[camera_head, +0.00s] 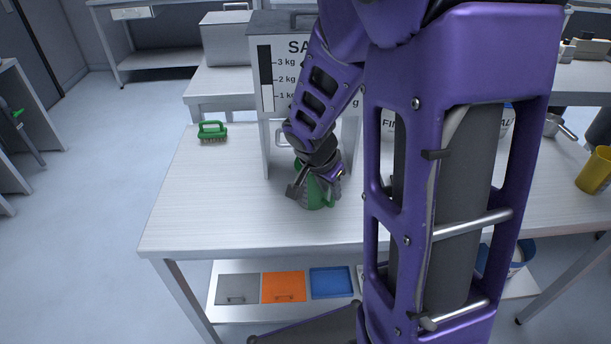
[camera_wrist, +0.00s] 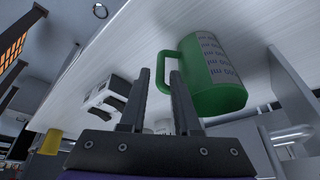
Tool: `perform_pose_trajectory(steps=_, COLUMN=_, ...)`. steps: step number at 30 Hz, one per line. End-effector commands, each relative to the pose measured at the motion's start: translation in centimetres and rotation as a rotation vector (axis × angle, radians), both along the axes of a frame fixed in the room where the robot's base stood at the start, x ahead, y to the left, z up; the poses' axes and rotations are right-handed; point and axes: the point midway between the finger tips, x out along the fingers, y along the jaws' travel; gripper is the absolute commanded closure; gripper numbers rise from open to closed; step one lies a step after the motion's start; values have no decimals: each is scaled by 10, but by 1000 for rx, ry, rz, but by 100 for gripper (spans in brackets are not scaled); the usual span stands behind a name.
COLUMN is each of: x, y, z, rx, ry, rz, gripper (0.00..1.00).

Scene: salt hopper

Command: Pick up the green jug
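The green jug (camera_head: 316,195) stands on the white table in front of the salt hopper, partly hidden by my gripper (camera_head: 316,187) in the head view. In the wrist view the jug (camera_wrist: 212,75) has a grey printed scale on its side, and its green handle (camera_wrist: 161,70) points toward my fingers. My gripper (camera_wrist: 168,75) is open, its two dark fingers apart with a clear gap. The handle shows at the fingertips, between them in the picture. I cannot tell whether a finger touches it.
The salt hopper (camera_head: 265,85) stands behind the jug. A green brush (camera_head: 212,131) lies at the table's left, and a yellow cup (camera_head: 594,172) stands at the far right. Grey, orange and blue trays or lids lie on the lower shelf. The table's front left is clear.

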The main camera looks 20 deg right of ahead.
Motion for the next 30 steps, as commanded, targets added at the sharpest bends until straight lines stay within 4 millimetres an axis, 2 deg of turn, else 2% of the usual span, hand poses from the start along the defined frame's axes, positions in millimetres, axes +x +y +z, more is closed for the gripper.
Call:
perform_pose_trajectory(steps=10, x=9, y=-10, z=-45, rx=1, ry=1, rz=-1, gripper=69)
perform_pose_trajectory(steps=20, x=11, y=-12, z=-49, rx=0, ry=-1, rz=0, gripper=69)
perform_pose_trajectory(steps=25, x=11, y=-12, z=-49, rx=0, ry=-1, rz=0, gripper=98)
perform_pose_trajectory(steps=30, x=11, y=-12, z=-49, rx=0, ry=-1, rz=0, gripper=100)
